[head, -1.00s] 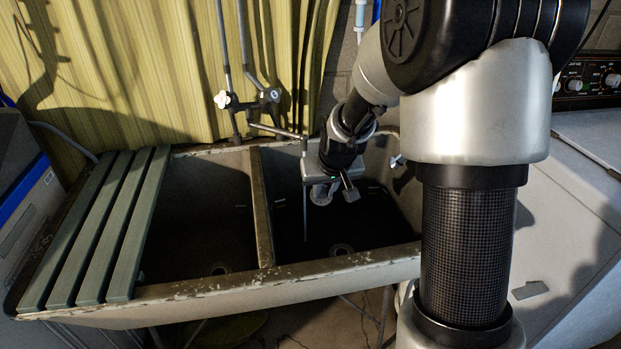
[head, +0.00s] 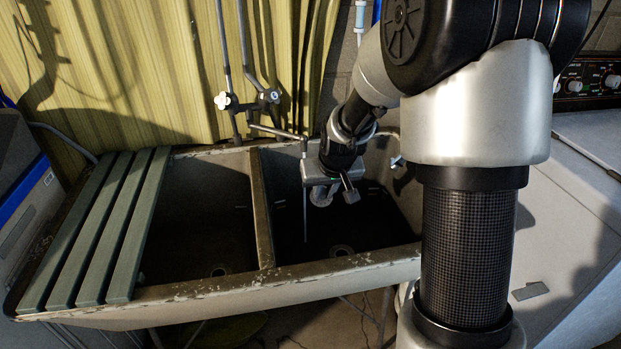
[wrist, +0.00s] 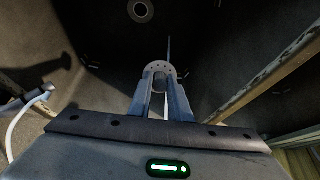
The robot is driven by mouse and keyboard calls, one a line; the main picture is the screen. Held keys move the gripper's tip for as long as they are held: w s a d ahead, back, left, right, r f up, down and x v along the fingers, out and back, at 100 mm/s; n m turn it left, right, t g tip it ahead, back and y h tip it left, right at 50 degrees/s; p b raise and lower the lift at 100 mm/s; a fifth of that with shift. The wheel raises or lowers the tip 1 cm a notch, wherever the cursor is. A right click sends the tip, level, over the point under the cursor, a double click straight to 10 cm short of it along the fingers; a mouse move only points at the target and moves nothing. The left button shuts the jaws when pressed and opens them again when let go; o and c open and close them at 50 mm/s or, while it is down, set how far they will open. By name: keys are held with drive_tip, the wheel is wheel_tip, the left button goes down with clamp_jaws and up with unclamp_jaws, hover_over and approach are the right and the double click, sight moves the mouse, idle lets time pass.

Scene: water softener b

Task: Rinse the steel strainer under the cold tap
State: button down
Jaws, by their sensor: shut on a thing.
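The steel strainer (wrist: 160,69) is a small round disc with holes, held between the fingertips in the wrist view. My gripper (head: 335,192) is shut on it, inside the right basin of the sink (head: 345,262). In the head view I cannot make out the strainer clearly. The tap (head: 278,131) has a grey spout bent down over this basin, with a pale knob (head: 222,99) and a dark knob (head: 270,95). A thin vertical line (head: 305,205), like a water stream, drops from the spout just left of my gripper. I cannot tell whether it touches the strainer.
A divider (head: 262,215) separates the basins. Green slats (head: 110,225) cover the left part of the sink. A drain (wrist: 141,10) shows on the basin floor. A pale hose fitting (wrist: 36,97) is at the basin's edge. A yellow curtain (head: 150,70) hangs behind.

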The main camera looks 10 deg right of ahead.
drive_tip(key=s+r+p, duration=0.2)
drive_tip(key=s+r, duration=0.2)
drive_tip(key=s, duration=0.1)
idle(0.7)
idle(0.3)
wheel_tip(320, 180, up, 8)
drive_tip(key=p, duration=0.5)
drive_tip(key=s+a+f+b, duration=0.3)
drive_tip(key=s+f+b, duration=0.1)
drive_tip(key=f+b, duration=0.25)
wheel_tip(320, 180, up, 11)
drive_tip(key=s+p, duration=0.2)
drive_tip(key=p, duration=2)
drive_tip(key=shift+s+r+p, duration=0.2)
drive_tip(key=shift+s+p, duration=0.05)
drive_tip(key=shift+p, duration=0.1)
